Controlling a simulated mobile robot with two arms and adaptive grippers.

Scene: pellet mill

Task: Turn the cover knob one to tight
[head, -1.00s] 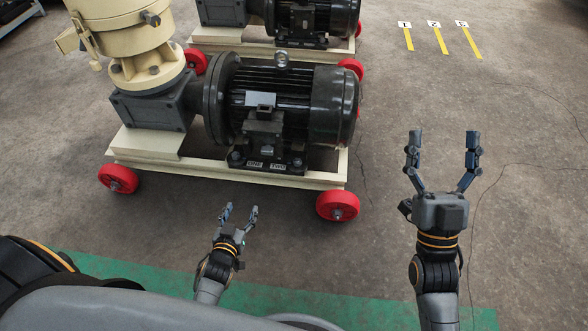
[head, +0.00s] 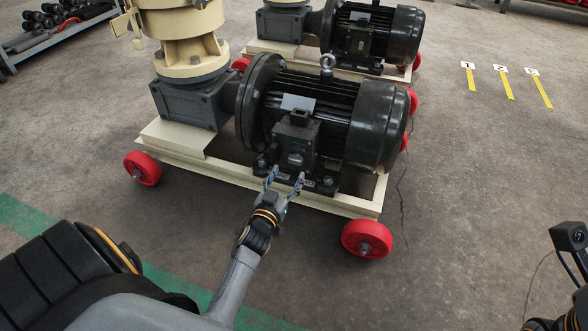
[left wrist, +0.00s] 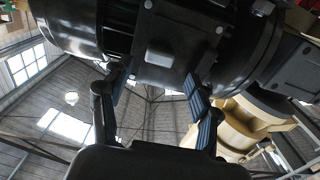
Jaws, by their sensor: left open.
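The black motor (head: 345,120) stands on a cream wheeled base. Its terminal box (head: 297,138) faces me, with a small grey block on its front; in the left wrist view this squarish block (left wrist: 160,57) shows between and beyond the fingertips. Labels ONE and TWO sit at the foot of the box, partly covered by my fingers; I cannot tell for certain which part is cover knob one. My left gripper (head: 285,177) is open and empty, just in front of the labels. It also shows open in the left wrist view (left wrist: 157,90). My right gripper's fingers are out of view.
The cream base (head: 230,172) has red wheels; one wheel (head: 367,239) stands right of my left arm. A cream mill body (head: 185,35) rises at left. A second motor (head: 375,35) stands behind. Yellow floor strips (head: 507,85) lie at right on open floor.

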